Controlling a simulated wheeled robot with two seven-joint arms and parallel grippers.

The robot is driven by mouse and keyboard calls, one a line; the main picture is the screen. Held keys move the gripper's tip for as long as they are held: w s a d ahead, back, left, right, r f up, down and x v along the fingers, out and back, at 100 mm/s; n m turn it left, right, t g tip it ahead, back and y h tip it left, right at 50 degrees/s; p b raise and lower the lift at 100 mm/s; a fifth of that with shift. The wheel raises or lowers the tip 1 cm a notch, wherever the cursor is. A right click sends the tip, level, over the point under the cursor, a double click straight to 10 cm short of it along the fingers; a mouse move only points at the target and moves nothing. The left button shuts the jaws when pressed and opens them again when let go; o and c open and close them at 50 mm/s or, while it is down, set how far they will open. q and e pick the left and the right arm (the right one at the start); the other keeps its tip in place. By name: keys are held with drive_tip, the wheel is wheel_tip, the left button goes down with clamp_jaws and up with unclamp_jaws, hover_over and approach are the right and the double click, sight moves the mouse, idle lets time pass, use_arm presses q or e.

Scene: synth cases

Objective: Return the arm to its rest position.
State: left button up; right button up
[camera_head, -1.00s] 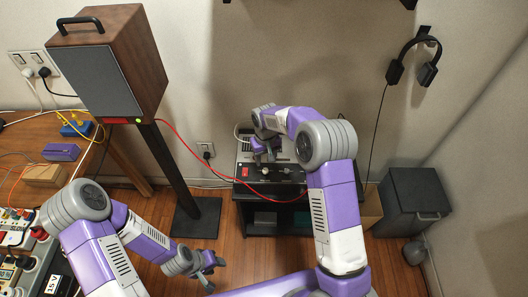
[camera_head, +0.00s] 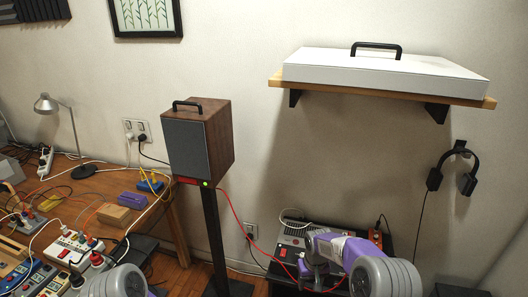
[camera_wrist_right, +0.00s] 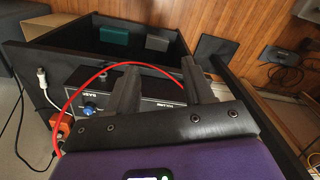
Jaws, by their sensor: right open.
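My right arm (camera_head: 345,250), purple, white and grey, comes in at the bottom right of the head view. My right gripper (camera_head: 308,270) is over the black-fronted device with red parts (camera_head: 286,254), beside a grey keypad unit (camera_head: 293,232). In the right wrist view my gripper (camera_wrist_right: 160,84) has its two dark fingers spread with nothing held between them. A red cable (camera_wrist_right: 92,75) arches close by the fingers; I cannot tell whether they touch. Part of my left arm (camera_head: 118,284) shows at the bottom left of the head view; its gripper is out of frame.
A wooden speaker (camera_head: 200,140) stands on a black post left of my right arm. A shelf (camera_head: 330,87) bears a white case (camera_head: 385,72). Headphones (camera_head: 455,172) hang at right. A wooden desk (camera_head: 120,180) holds plugs and boxes at left.

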wheel_tip(320, 180, down, 7)
drive_tip(key=s+a+y, duration=0.1)
drive_tip(key=s, duration=0.2)
drive_tip(key=s+a+f+m+y, duration=0.1)
drive_tip(key=s+a+f+m, duration=0.1)
drive_tip(key=s, duration=0.9)
drive_tip(key=s+a+f+m+y, duration=0.2)
drive_tip(key=s+f, duration=0.3)
drive_tip(key=s, duration=0.7)
drive_tip(key=shift+s+a+f+t, duration=0.25)
drive_tip(key=shift+a+t, duration=0.05)
drive_tip(key=shift+c, duration=0.3)
